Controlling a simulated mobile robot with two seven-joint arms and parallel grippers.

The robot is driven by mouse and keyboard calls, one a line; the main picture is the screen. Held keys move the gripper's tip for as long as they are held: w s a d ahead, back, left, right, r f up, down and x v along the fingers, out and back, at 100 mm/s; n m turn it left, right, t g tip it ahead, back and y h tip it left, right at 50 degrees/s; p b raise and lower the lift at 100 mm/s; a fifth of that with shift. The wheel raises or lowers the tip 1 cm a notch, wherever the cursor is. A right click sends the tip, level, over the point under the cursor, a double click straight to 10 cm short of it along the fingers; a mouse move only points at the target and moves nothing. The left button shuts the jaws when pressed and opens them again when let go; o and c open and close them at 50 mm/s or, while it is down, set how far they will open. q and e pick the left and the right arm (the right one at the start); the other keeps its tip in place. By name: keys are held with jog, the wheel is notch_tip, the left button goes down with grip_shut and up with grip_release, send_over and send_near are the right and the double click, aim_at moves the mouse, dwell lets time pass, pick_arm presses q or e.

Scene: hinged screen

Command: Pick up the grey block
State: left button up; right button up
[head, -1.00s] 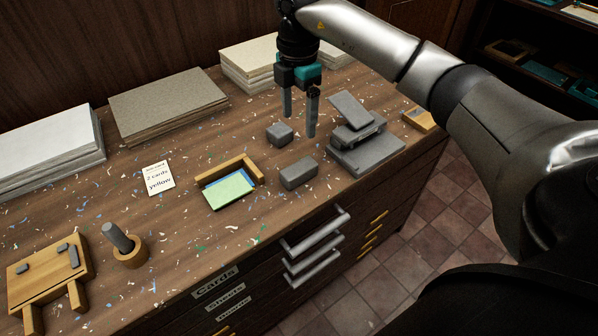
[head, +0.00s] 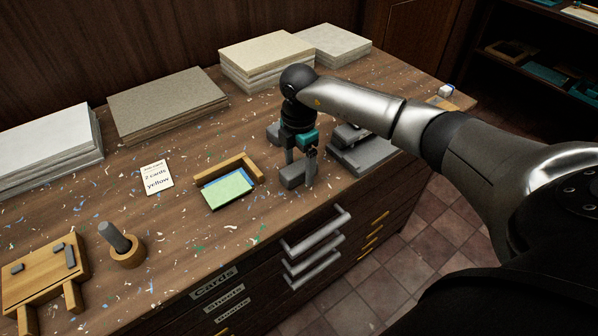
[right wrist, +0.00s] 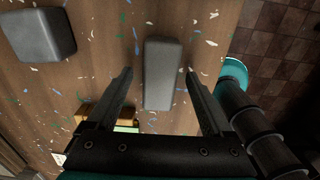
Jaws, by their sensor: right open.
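A grey block (head: 294,177) lies on the bench right of the wooden corner piece. My right gripper (head: 300,172) is above it, pointing down, with open jaws. In the right wrist view the grey block (right wrist: 163,85) lies lengthwise between the two spread fingers (right wrist: 160,74), with a gap on each side. Whether the tips reach down beside it is hard to tell. A second grey block (head: 273,132) is behind the gripper, partly hidden; it also shows at upper left in the wrist view (right wrist: 38,35). My left gripper is not in view.
A grey stepped device (head: 360,155) stands close right of the gripper, partly behind my arm. The wooden corner piece (head: 245,163) holds green and blue cards (head: 228,189). Paper stacks (head: 165,103) line the back. Drawer handles (head: 318,237) jut from the front.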

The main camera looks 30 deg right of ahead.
jog(key=shift+f, duration=0.3)
jog(key=shift+c, duration=0.3)
grip_shut()
